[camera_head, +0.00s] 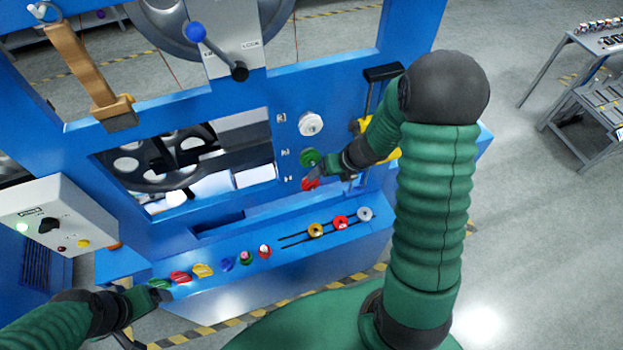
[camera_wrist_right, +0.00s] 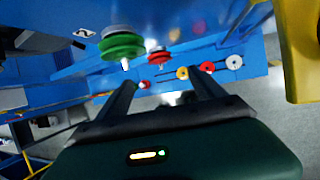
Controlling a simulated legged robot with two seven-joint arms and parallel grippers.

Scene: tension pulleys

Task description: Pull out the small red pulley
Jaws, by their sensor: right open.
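A small red pulley (camera_head: 310,184) sits lowest in a column on the blue upright panel, below a green pulley (camera_head: 309,157) and a white pulley (camera_head: 311,124). In the right wrist view the red pulley (camera_wrist_right: 157,55) is ahead of the fingers, just right of the green pulley (camera_wrist_right: 122,46). My right gripper (camera_head: 319,174) is at the red pulley and partly covers it in the head view. In the wrist view its fingers (camera_wrist_right: 163,86) are spread with nothing between them; contact cannot be told. My left gripper (camera_head: 146,312) is low at left, fingers apart and empty.
The blue ledge (camera_head: 300,262) below holds several coloured knobs and pulleys, including a red one (camera_head: 340,222) on a slotted track. A control box (camera_head: 55,222) stands at left. A yellow part (camera_wrist_right: 300,45) is close at right in the wrist view.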

